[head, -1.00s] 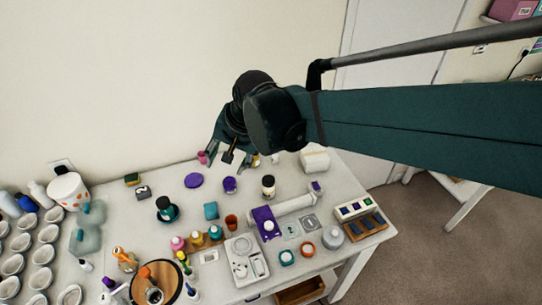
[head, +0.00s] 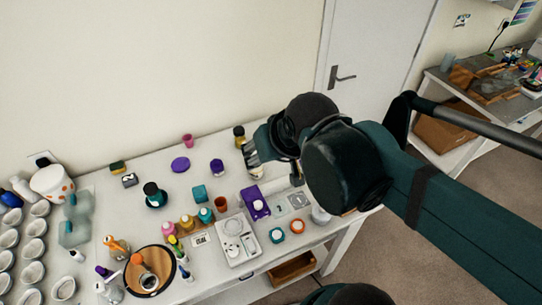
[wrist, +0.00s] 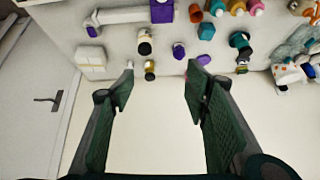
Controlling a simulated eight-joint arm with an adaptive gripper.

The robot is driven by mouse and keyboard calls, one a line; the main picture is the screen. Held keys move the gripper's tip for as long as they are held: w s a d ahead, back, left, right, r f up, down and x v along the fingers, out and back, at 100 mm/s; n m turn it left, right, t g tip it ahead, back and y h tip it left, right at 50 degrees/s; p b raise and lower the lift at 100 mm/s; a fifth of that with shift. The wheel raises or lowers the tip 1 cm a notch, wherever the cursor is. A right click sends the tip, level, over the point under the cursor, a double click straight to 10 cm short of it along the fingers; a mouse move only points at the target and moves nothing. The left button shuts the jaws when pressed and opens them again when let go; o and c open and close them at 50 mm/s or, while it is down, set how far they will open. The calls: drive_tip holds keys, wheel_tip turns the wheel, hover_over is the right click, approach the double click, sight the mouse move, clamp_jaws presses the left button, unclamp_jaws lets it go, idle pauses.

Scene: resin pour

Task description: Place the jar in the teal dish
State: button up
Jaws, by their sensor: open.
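A round teal dish (head: 157,202) sits left of centre on the table; a dark-lidded container (head: 151,188) stands in or on it. Both also show in the wrist view, the dish (wrist: 238,40) at upper right. Which container is the jar is unclear. Candidates are a purple jar (head: 217,166), a yellowish jar with a black lid (head: 239,131) by the wall, and a pale black-lidded bottle (wrist: 144,42), partly hidden by my gripper in the head view. My gripper (wrist: 160,80) is open and empty, above the back right of the table.
A purple disc (head: 180,164), a teal cube (head: 199,192) and an orange-brown cup (head: 221,204) stand mid-table. A white scale (head: 235,240) and a purple block (head: 254,203) are nearer the front. Several white cups fill the left side. The wall runs close behind.

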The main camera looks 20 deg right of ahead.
drive_tip(key=shift+s+d+f+n, duration=0.1)
drive_tip(key=shift+s+d+n, duration=0.3)
drive_tip(key=shift+s+d, duration=0.25)
drive_tip(key=shift+a, duration=0.1)
